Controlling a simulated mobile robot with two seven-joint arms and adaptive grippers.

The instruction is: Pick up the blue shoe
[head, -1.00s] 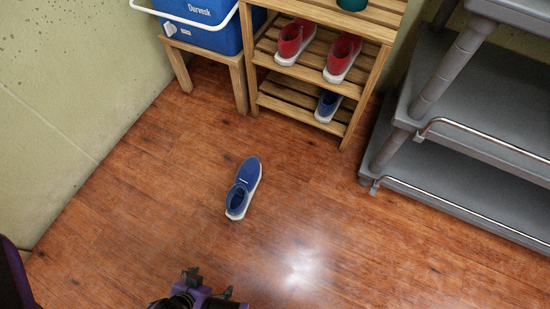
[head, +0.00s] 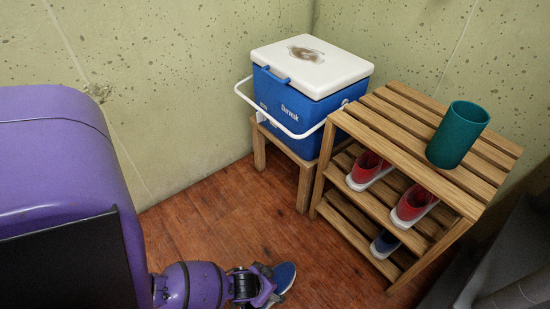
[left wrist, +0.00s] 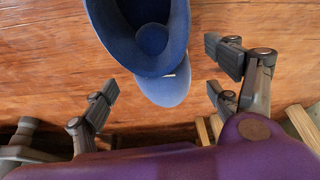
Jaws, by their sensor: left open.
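The blue shoe (head: 285,277) is on the wooden floor at the bottom of the head view, partly hidden by my left gripper (head: 260,287). In the left wrist view the blue shoe (left wrist: 142,35) fills the top centre, with its opening facing the camera and its toe end lower down. There my left gripper (left wrist: 165,78) has its fingers spread wide, one on each side of the toe end, with no visible contact. My right gripper is not in view. A second blue shoe (head: 385,242) is on the rack's lowest shelf.
A slatted wooden rack (head: 396,113) holds red shoes (head: 414,203) and a teal cup (head: 457,134). A blue cooler (head: 290,104) with a white lid stands on a wooden stool (head: 303,187). Grey shelving (head: 505,255) is at the lower right. Floor left of the stool is clear.

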